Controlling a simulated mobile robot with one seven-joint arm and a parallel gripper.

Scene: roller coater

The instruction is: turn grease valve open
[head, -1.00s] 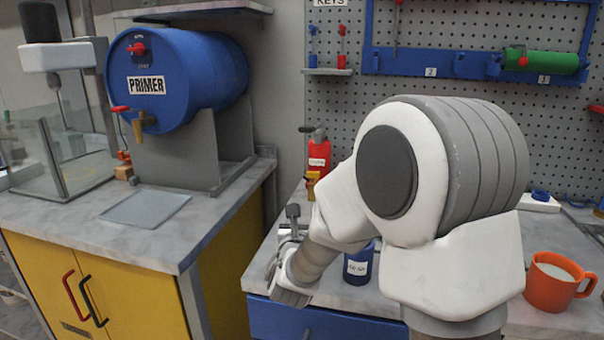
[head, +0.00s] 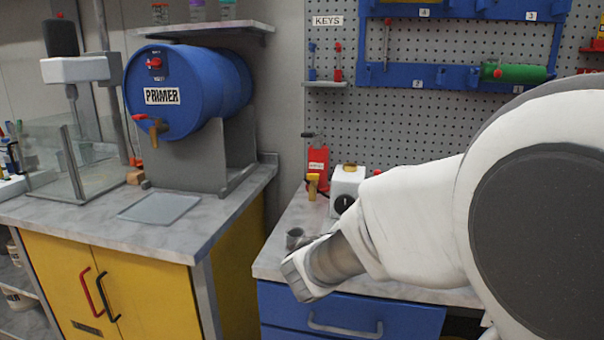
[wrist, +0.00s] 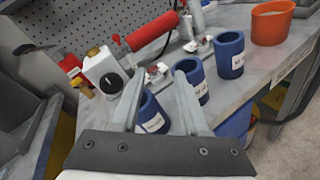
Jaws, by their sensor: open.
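No grease label is legible, so I cannot tell for sure which part is the grease valve. In the head view a red labelled unit (head: 317,160) stands at the back of the bench, with a yellow tap-like part (head: 312,186) in front of it. Right of it is a white box with a dark round knob (head: 346,186); the same white box shows in the wrist view (wrist: 105,72), beside a red cylinder (wrist: 152,31). My gripper (wrist: 161,72) is open and empty, its fingers apart near the blue cups. In the head view my arm hides much of the bench.
Labelled blue cups (wrist: 196,80) stand near my fingers, and an orange mug (wrist: 272,22) is farther right. A blue primer drum (head: 190,90) with its own tap (head: 153,128) sits on the left counter. A pegboard (head: 440,125) closes off the back.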

